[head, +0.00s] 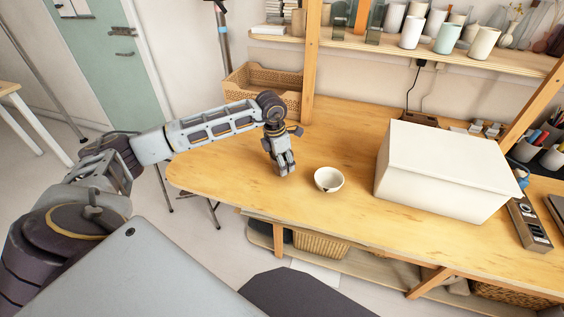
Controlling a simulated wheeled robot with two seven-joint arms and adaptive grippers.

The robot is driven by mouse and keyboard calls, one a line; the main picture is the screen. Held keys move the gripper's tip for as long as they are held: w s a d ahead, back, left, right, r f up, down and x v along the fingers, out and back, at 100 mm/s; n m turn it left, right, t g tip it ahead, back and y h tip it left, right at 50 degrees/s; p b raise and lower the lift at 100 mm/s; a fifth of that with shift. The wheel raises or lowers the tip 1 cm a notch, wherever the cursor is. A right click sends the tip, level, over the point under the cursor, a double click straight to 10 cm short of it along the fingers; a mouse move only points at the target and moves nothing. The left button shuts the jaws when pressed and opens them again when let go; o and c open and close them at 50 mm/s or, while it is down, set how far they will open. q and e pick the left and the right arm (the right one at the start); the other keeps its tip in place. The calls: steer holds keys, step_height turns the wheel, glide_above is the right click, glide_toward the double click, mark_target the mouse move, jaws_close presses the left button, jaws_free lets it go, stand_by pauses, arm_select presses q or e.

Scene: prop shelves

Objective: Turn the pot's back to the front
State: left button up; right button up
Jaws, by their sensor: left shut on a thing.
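A small white round pot (328,179), open at the top, stands upright on the wooden table. A small dark mark shows low on its near side. My left gripper (287,170) points down at the table just left of the pot, with a visible gap between them. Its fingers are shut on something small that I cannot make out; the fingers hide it. My right gripper is not in view.
A large white lidded box (440,165) stands right of the pot on the wooden table (225,172). A shelf (400,47) with cups runs above. The table's front edge is close to the pot.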

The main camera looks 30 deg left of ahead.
arm_select(q)
steer(key=shift+w, duration=0.15)
steer(key=shift+n, duration=0.3)
stand_by(0.3)
